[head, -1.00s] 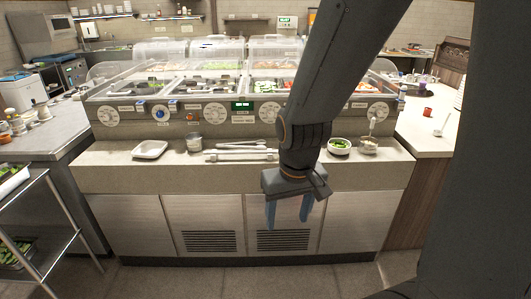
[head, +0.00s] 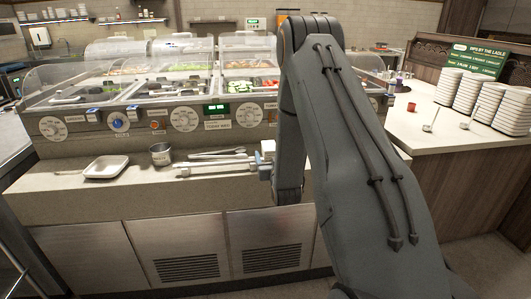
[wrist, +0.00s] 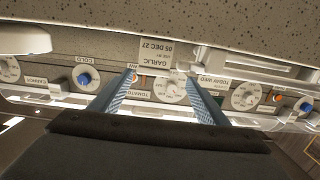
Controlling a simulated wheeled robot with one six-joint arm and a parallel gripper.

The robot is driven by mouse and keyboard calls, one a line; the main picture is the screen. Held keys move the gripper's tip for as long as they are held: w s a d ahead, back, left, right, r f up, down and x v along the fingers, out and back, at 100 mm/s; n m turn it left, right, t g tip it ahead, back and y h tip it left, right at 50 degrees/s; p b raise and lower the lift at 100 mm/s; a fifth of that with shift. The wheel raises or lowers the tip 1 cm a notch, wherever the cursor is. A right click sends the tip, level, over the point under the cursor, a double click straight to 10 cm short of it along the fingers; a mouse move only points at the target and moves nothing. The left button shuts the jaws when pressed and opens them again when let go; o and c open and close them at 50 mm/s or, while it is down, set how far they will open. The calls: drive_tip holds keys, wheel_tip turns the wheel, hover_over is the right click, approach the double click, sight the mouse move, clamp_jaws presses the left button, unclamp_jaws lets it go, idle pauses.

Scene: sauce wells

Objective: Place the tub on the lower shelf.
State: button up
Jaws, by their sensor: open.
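In the wrist view, which is upside down, the tub's label (wrist: 155,49) reads GARLIC, 05 DEC 27. It lies ahead of my gripper (wrist: 160,78), whose two blue fingers are spread apart and empty, with a gap to the tub. The lower shelf is not in view; only a cart rail (head: 18,272) shows.
A white dish (head: 108,167) sits left of the tub. Stacked bowls (head: 460,90) are on the right counter.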

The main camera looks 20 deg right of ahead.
sight(269, 145)
drive_tip(key=shift+w+d+f+t+h, duration=0.3)
drive_tip(key=shift+w+d+t, duration=0.1)
drive_tip(key=shift+d, duration=0.1)
drive_tip(key=shift+w+d+r, duration=0.15)
drive_tip(key=shift+w+d, duration=0.2)
drive_tip(key=shift+w, duration=0.3)
drive_tip(key=p+x, duration=0.1)
drive_tip(key=x, duration=0.4)
drive_tip(key=shift+p, duration=0.4)
drive_tip(key=shift+w+d, duration=0.15)
drive_tip(key=shift+w, duration=0.45)
drive_tip(key=shift+c, duration=0.2)
drive_tip(key=c, duration=1.4)
drive_tip(key=shift+r, duration=0.1)
drive_tip(key=shift+c, duration=0.2)
